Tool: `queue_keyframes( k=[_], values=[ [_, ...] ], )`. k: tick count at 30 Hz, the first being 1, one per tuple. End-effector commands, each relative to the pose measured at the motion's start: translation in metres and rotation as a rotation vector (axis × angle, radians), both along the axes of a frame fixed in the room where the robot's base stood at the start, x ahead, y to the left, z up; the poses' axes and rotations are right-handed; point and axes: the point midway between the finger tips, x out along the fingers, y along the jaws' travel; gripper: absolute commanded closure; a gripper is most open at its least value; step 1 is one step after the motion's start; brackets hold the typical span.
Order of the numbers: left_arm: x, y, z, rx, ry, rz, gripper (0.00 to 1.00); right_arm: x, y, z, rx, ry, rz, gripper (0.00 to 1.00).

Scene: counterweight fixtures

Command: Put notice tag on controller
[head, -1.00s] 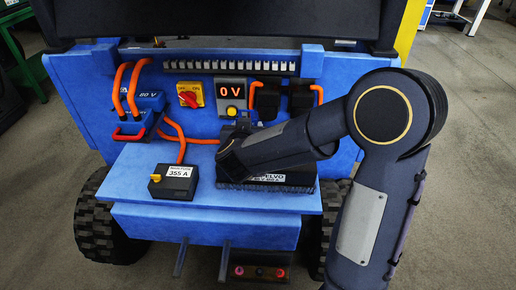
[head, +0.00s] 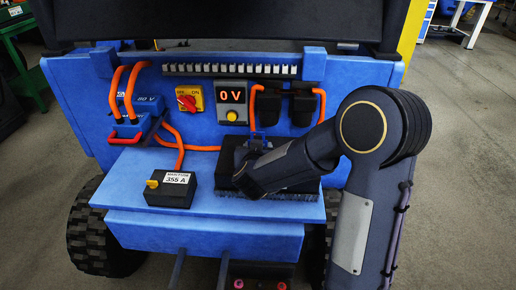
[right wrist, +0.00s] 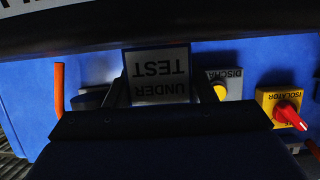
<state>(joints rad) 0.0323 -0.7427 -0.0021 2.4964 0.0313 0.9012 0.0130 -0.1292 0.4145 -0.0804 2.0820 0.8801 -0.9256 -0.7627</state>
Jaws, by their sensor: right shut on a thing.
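The notice tag (right wrist: 158,75) is a pale plate reading "UNDER TEST", upside down in the right wrist view. My right gripper (right wrist: 162,88) is shut on it, a finger at each side. The controller (head: 229,163) is a black box with a finned lower edge on the blue shelf. The gripper and tag are largely hidden there behind the arm, so I cannot tell whether the tag touches the controller. My left gripper is not in view.
A black motor box (head: 176,187) marked 355 A sits left of the controller. The back panel holds a red isolator switch (head: 188,100), a 0 V display (head: 232,96) with a yellow button, and black contactors (head: 303,104). Orange cables (head: 203,148) run to a blue battery plug (head: 140,110).

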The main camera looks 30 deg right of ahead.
Motion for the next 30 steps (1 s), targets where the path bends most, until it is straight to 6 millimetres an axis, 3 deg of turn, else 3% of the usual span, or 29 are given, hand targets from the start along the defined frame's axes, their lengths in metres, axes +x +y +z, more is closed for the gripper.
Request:
queue_keyframes(
  k=[2,3,7,18,23,30],
  values=[
    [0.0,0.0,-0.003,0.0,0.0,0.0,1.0,0.0,0.0,-0.004,-0.001,0.0,0.0,0.71],
    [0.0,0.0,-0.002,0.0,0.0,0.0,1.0,0.0,0.0,-0.003,0.0,0.0,0.0,0.46],
    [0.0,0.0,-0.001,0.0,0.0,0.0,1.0,0.0,0.0,-0.003,0.0,0.0,0.0,0.29],
    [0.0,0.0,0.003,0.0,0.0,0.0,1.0,-0.001,0.001,0.004,0.0,0.0,0.0,0.28],
    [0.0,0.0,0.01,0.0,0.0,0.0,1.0,-0.02,0.014,0.013,0.0,0.0,0.004,0.28],
    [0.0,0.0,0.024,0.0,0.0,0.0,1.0,-0.063,0.04,0.031,0.001,-0.001,0.004,0.28]
  ],
)
